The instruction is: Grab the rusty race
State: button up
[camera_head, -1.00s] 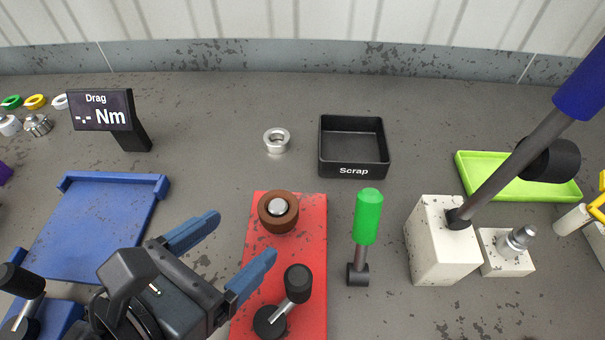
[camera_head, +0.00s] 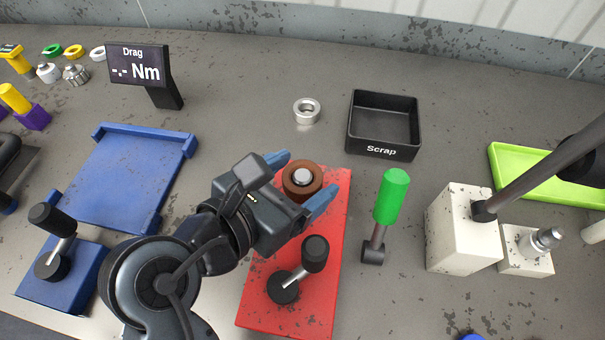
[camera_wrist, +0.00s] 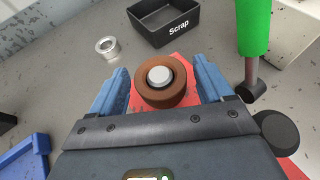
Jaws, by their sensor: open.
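The rusty race (camera_head: 303,192) is a brown ring around a silver post, at the back end of the red plate (camera_head: 262,307). My gripper (camera_head: 304,177) is open, with one blue finger on each side of the race. In the wrist view the race (camera_wrist: 148,95) lies between the two fingers (camera_wrist: 160,90), with a visible gap at least on the left side. Whether a finger touches it on the right I cannot tell. The race's near side is partly hidden by my gripper in the head view.
A black-knobbed lever (camera_head: 315,254) stands on the red plate just right of my gripper. A green-handled lever (camera_head: 391,197) stands further right. A silver ring (camera_head: 307,110) and the black Scrap tray (camera_head: 385,153) are behind. A blue tray (camera_head: 125,185) lies left.

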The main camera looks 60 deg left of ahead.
jog(key=shift+c, duration=0.5)
jog(key=c, duration=1.1)
jog(key=shift+r, duration=0.15)
